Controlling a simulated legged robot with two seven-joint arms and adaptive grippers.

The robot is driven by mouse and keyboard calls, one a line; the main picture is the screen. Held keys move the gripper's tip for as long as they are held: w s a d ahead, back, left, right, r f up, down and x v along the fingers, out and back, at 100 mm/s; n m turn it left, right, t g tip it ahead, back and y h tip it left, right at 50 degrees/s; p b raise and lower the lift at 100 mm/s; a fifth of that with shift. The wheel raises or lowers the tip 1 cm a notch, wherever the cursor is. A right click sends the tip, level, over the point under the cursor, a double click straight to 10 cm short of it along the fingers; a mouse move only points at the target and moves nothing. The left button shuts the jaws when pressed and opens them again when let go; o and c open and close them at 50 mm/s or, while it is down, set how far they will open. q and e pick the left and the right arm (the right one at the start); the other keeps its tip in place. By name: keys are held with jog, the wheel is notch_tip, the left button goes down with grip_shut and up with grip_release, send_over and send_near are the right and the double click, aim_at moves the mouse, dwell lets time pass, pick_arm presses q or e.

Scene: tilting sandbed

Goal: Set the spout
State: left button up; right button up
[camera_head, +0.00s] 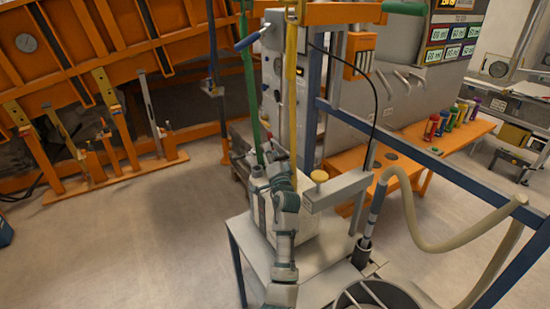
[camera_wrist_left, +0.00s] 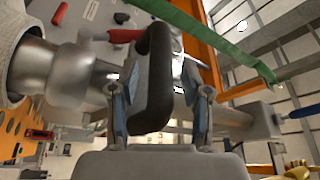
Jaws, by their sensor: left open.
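I cannot single out the spout for certain. My left arm rises from the bottom middle of the head view, and its gripper (camera_head: 264,172) is beside a pale box-like unit (camera_head: 312,232) on a small table. In the left wrist view my left gripper (camera_wrist_left: 160,112) is open, with one blue-padded finger on each side of a dark, curved handle (camera_wrist_left: 156,62). The handle lies between the fingers; I see gaps, and whether either finger touches it I cannot tell. In the head view the arm and gripper hide the handle. My right gripper is in neither view.
A grey arm with a yellow knob (camera_head: 319,176) stands right of my gripper. A beige hose (camera_head: 412,232) and blue frame rail (camera_head: 450,172) cross the right side. A green strap (camera_head: 250,85) hangs behind. Open floor (camera_head: 150,225) lies to the left.

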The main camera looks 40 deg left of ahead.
pick_arm(q)
jog(key=shift+s+d+f, duration=0.1)
jog(key=shift+s+f, duration=0.05)
jog(key=shift+s, duration=0.05)
jog(key=v, duration=1.1)
jog(key=shift+f, duration=0.15)
